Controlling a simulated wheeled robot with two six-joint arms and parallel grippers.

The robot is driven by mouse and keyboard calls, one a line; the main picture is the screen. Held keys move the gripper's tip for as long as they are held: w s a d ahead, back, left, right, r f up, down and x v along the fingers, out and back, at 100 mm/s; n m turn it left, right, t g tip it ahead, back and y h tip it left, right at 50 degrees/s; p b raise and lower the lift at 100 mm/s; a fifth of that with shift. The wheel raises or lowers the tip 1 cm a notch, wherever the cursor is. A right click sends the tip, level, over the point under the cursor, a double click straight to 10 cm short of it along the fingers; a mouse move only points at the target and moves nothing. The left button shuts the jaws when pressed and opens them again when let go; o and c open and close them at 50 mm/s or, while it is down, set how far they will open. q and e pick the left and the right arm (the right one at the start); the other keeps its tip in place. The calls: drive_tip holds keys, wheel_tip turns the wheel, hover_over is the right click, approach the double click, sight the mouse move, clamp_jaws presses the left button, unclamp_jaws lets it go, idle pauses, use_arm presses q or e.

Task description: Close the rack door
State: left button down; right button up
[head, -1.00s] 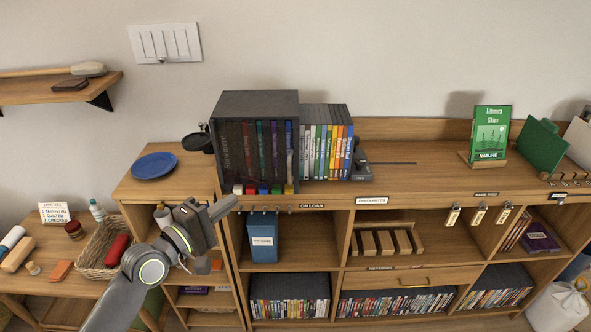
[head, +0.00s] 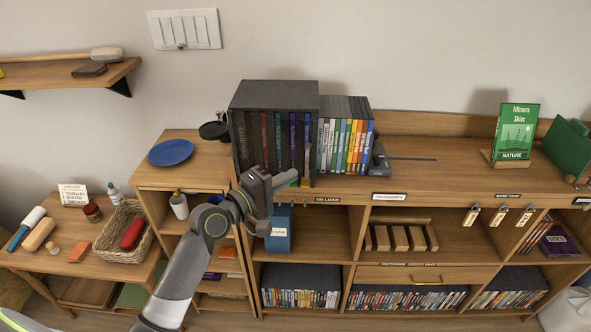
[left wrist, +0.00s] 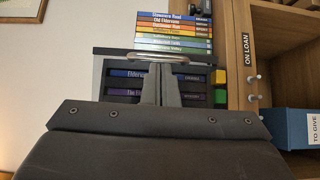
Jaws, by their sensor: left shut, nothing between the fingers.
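The dark grey rack (head: 275,94) stands on the shelf unit's top, holding several upright disc cases. Its see-through front door (head: 312,135) covers the cases. It looks shut or nearly shut; I cannot tell if a small gap remains. A pale upright handle (head: 307,163) sits near its right edge and shows as a metal bar in the left wrist view (left wrist: 160,58). My left gripper (head: 288,179) is shut and empty, in front of the rack's lower right part. In the left wrist view its fingertips (left wrist: 160,78) are close beside the handle; contact is unclear. My right gripper is out of view.
A row of coloured cases (head: 345,140) and a dark bookend (head: 378,160) stand right of the rack. A blue box (head: 279,238) sits in the compartment below. A blue plate (head: 171,152) lies to the left. The shelf top further right is mostly clear.

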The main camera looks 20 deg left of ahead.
sight(303, 162)
use_arm(q)
drive_tip(key=x, duration=0.2)
drive_tip(key=shift+w+d, duration=0.15)
drive_tip(key=shift+w, duration=0.2)
drive_tip(key=p, duration=0.1)
drive_tip(key=w+n+y+p, duration=0.1)
drive_tip(key=p, duration=0.1)
drive_tip(key=shift+w+d+r+t, duration=0.15)
drive_tip(key=shift+w+r+t, duration=0.05)
drive_tip(key=shift+w+t, duration=0.1)
drive_tip(key=shift+w+d+f+y, duration=0.1)
drive_tip(key=shift+w+y, duration=0.05)
drive_tip(key=shift+w, duration=0.35)
drive_tip(key=shift+w+d+f+y, duration=0.1)
drive_tip(key=shift+w+f+y, duration=0.05)
drive_tip(key=shift+w, duration=0.6)
drive_tip(key=shift+r, duration=0.15)
